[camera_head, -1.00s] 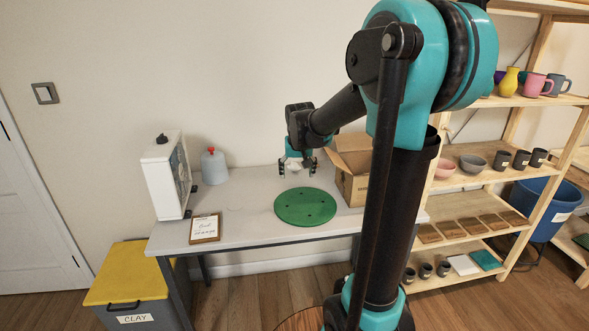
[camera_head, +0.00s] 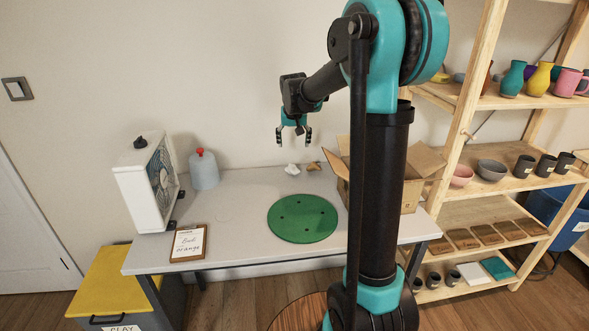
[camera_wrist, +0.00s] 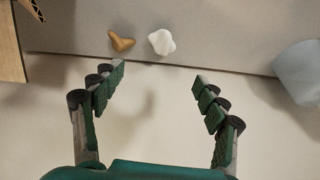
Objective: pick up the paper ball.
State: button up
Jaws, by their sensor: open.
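The paper ball (camera_head: 292,169) is a small white crumpled lump on the grey table (camera_head: 235,205), toward its back edge near the wall. My gripper (camera_head: 294,141) is above it, apart from it, with its fingers spread and nothing between them. In the wrist view the paper ball (camera_wrist: 162,41) lies beyond the open fingertips of my gripper (camera_wrist: 160,74), roughly centred between them. A small brown lump (camera_wrist: 121,41) lies just left of the ball there.
An open cardboard box (camera_head: 398,190) stands to the right of the ball. A green round disc (camera_head: 302,219) lies in front. A blue-grey jug (camera_head: 204,172), a fan (camera_head: 150,185) and a clipboard (camera_head: 188,243) are on the left. Shelves (camera_head: 490,205) stand at right.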

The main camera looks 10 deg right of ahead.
send_near(293, 166)
jog(key=x, duration=0.5)
jog(key=shift+w+d+f, duration=0.1)
jog(key=shift+w+d, duration=0.05)
jog(key=shift+w, duration=0.1)
jog(key=shift+x, duration=3.1)
jog(key=shift+s, duration=0.15)
jog(key=c, duration=0.8)
